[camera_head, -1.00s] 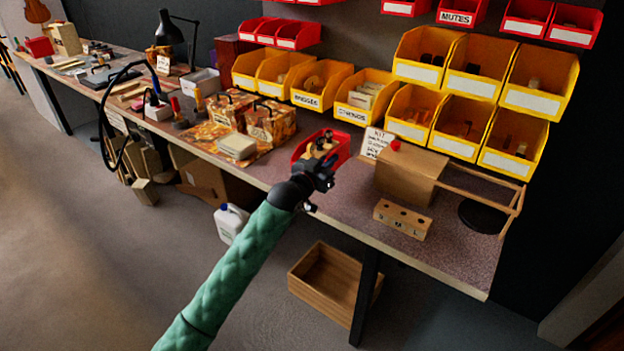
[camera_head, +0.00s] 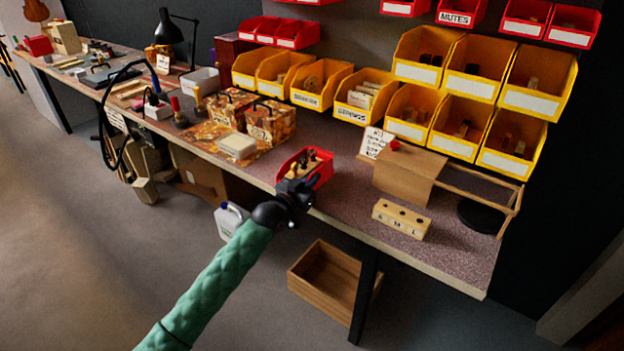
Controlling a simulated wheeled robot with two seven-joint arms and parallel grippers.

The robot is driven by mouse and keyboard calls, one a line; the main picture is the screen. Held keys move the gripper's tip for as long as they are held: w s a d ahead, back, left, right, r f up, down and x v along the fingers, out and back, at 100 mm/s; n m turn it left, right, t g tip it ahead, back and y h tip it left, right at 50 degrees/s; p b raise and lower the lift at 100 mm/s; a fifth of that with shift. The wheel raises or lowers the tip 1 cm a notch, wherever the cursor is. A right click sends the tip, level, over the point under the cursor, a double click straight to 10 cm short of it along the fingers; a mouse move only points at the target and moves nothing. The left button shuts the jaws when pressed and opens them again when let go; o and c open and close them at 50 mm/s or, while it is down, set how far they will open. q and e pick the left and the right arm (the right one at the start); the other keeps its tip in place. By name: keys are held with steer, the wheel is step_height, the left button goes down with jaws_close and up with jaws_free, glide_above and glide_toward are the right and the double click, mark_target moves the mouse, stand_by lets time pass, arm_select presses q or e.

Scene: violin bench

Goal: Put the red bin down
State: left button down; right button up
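The red bin (camera_head: 323,172) is over the front edge of the bench, left of the wooden block marked S, M, L. It is roughly upright and holds a pale wooden piece and several small dark pieces. My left gripper (camera_head: 299,187) is at the bin's near side, at the end of my green-sleeved arm. It appears shut on the bin's near wall, though its fingertips are mostly hidden. I cannot tell whether the bin's base touches the bench (camera_head: 345,200). My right gripper is not in view.
The S, M, L block (camera_head: 402,218), a wooden box (camera_head: 405,172) and a kit card (camera_head: 374,143) stand to the right. Patterned boxes (camera_head: 270,122) and a white pad (camera_head: 237,146) lie to the left. Yellow bins (camera_head: 365,97) hang behind. Speckled bench top is clear behind the red bin.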

arm_select(q)
steer(key=shift+f, duration=0.1)
steer(key=c, duration=1.6)
jaws_free()
steer(key=shift+c, duration=0.2)
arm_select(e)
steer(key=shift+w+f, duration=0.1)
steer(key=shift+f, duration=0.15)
